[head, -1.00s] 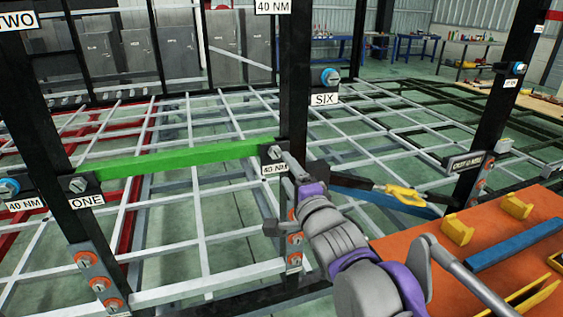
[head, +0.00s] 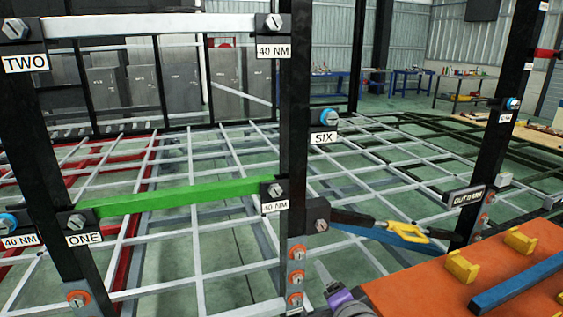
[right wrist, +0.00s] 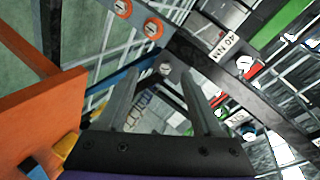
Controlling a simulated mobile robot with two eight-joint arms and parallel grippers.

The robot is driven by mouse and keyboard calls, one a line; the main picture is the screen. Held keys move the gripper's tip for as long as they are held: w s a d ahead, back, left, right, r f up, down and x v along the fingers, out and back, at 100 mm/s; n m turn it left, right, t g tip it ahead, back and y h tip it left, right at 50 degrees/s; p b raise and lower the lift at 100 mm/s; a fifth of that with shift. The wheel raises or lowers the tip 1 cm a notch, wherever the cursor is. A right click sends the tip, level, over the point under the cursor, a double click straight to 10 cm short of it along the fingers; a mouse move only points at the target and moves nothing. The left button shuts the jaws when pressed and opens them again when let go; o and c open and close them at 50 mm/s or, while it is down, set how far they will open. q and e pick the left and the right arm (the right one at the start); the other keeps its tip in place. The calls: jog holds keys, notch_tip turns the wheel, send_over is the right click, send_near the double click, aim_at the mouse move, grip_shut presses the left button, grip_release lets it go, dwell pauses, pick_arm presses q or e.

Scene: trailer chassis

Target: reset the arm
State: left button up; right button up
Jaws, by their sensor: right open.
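My right gripper (right wrist: 162,92) is open and empty in the right wrist view, its two grey fingers apart. In the head view only the tip of my right arm shows, grey and purple, with the gripper (head: 326,277) at the bottom edge. It is left of the orange table (head: 430,275) and right of the black post with orange-ringed bolts. Most of this arm is out of the head view. My left gripper is not in view.
A green bar (head: 180,195) spans two black posts between labels ONE and 40 NM. A yellow-handled tool (head: 402,231) lies at a blue bar by the CUT'N MIN sign (head: 467,196). Yellow holders and a blue bar (head: 515,283) are on the orange table.

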jog(key=s+d+f+n+g+h, duration=0.1)
jog(key=s+d+f+n+g, duration=0.2)
jog(key=s+f, duration=0.5)
jog(key=s+d+f+n+g, duration=0.2)
jog(key=s+f+n+g, duration=0.15)
jog(key=s+f, duration=0.35)
jog(key=s+d+f+n+g+h, duration=0.1)
jog(key=s+d+f+n+g, duration=0.2)
jog(key=s+f, duration=0.5)
pick_arm(q)
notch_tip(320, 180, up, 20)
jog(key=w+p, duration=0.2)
jog(key=p, duration=1.5)
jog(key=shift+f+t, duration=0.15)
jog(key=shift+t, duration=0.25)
pick_arm(e)
notch_tip(320, 180, up, 19)
jog(key=n+t, duration=0.1)
jog(key=shift+w+a, duration=0.2)
jog(key=shift+w, duration=0.25)
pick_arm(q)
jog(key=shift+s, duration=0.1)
pick_arm(e)
jog(key=shift+n, duration=0.25)
